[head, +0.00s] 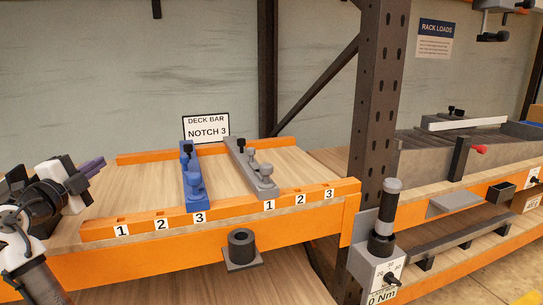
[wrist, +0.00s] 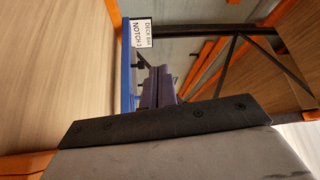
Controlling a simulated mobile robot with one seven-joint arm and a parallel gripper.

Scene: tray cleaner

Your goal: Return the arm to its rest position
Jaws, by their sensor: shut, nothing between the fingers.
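My gripper (head: 97,163) is at the left edge of the head view, above the left end of the shelf deck. Its purple fingers point right and are shut with nothing between them. In the wrist view the fingers (wrist: 160,88) show closed together beyond a dark plate. A blue deck bar (head: 192,178) lies across the shelf, its front end at the left number 3. A grey bar (head: 252,170) lies to its right, its front end near the right number 1. My gripper is apart from both bars in the head view.
A sign (head: 206,128) reads "DECK BAR NOTCH 3". A dark upright post (head: 380,110) stands right of the deck, with a black-handled tool (head: 384,215) beside it. Bare wood deck lies between the bars.

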